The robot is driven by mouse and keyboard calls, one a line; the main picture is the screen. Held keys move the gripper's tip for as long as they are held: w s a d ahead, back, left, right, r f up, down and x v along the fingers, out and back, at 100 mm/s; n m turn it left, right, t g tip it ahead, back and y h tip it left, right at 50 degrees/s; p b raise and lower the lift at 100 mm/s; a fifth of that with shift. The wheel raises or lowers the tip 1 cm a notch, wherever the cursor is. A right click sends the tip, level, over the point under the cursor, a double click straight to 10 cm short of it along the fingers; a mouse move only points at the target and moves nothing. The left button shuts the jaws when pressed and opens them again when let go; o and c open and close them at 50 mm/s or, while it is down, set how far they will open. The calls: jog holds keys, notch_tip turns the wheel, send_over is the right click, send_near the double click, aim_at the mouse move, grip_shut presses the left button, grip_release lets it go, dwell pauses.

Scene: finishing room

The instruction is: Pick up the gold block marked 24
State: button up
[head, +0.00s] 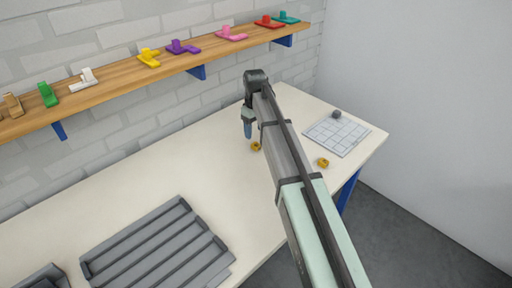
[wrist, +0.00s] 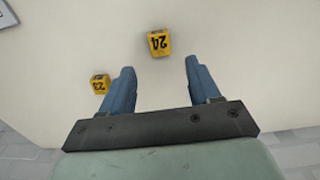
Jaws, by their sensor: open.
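The gold block marked 24 (wrist: 159,44) lies on the table in the wrist view, ahead of the gap between my fingers and apart from both. In the head view, the gold block just below my fingertips (head: 256,146) appears to be it, though its mark is unreadable there. My gripper (head: 248,136) points down above the table near the wall side. In the wrist view my gripper (wrist: 158,82) has its two blue fingers spread wide, with nothing between them.
A gold block marked 23 (wrist: 100,84) lies beside the left finger in the wrist view. Another gold block (head: 323,162) lies near the gridded mat (head: 352,145), which bears a dark lump (head: 336,114). A grey ribbed tray (head: 160,250) is front left. A shelf (head: 120,80) runs along the wall.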

aim_at(255, 144)
jog(key=shift+s+f, duration=0.1)
jog(key=shift+f, duration=3)
jog(key=shift+c, duration=0.2)
grip_shut()
